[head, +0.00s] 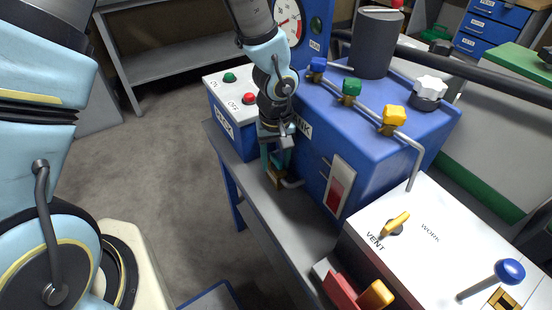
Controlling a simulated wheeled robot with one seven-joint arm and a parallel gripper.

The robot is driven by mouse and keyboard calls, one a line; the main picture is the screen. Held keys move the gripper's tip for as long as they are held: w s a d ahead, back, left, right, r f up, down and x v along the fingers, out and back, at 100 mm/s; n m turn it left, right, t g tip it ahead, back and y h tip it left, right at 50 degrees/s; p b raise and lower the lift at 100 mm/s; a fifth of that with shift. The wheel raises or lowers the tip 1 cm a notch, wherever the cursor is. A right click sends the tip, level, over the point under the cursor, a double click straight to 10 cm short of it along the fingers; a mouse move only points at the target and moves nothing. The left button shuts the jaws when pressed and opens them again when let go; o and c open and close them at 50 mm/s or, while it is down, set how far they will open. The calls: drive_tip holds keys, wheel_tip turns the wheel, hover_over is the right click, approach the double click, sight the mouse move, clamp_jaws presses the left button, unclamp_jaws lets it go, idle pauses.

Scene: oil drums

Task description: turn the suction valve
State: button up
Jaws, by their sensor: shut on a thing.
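My gripper (277,168) points down at the front of the blue tank (385,130), beside the grey bench edge. Its fingers are shut around the top of a small brass valve, which I take to be the suction valve (276,180). The valve sits low on the tank's front, and a short grey pipe (293,184) runs from it towards the tank. The valve's handle is hidden by the gripper, so I cannot tell which way it is turned.
Left of the valve is a switch box with a green button (229,77) and a red button (250,98). A red level gauge (337,188) is to the right. Blue, green and yellow valve knobs top the tank. A white panel with a yellow lever (396,223) is nearer. Open floor lies left.

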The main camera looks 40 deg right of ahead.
sight(277, 157)
drive_tip(key=o, duration=0.5)
drive_tip(key=shift+s, duration=0.15)
drive_tip(key=shift+c, duration=0.2)
wheel_tip(277, 157, up, 6)
drive_tip(key=p, duration=0.4)
drive_tip(key=shift+d+r+p, duration=0.1)
drive_tip(key=shift+p, duration=0.2)
